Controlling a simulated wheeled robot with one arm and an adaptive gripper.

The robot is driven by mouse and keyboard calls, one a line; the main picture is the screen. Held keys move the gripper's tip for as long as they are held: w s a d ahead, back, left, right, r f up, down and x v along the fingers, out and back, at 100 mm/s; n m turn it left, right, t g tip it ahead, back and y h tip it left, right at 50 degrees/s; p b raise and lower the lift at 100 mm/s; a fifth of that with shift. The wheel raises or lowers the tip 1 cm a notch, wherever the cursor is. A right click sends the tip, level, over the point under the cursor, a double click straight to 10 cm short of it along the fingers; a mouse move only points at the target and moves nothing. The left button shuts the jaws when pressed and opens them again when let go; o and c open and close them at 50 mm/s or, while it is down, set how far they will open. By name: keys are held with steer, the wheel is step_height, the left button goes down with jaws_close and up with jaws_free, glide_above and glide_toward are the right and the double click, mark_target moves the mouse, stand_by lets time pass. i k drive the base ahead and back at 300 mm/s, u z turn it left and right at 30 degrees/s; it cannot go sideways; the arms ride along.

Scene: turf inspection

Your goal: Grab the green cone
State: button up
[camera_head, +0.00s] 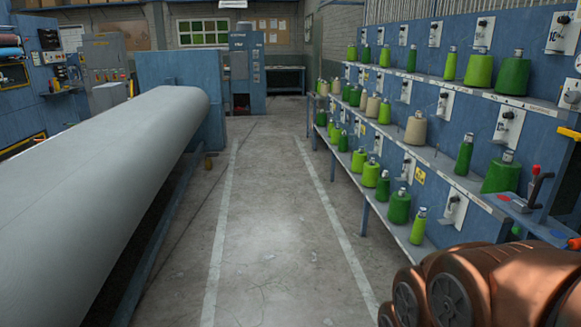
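Several green yarn cones stand upright on the blue rack (440,168) along the right side. On the top shelf are a large dark green cone (513,76) and a lighter green cone (479,70). On the middle shelf are a wide green cone (501,176) and a slim green cone (464,154). On the lowest shelf are a dark green cone (399,207) and a slim light green one (418,228). I cannot tell which one the task means. My gripper is not in view, so its state is hidden.
A long grey roll (100,175) lies along the left side. A clear concrete aisle (265,215) with white lines runs between roll and rack. Beige cones (416,128) stand among the green ones. A small brownish object (208,162) is on the floor beside the roll.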

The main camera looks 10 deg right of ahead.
mark_target(382, 190)
steer(key=i, duration=1.7)
steer(key=z, duration=0.25)
steer(key=i, duration=1.8)
steer(key=z, duration=0.2)
steer(key=i, duration=1.2)
steer(key=z, duration=0.1)
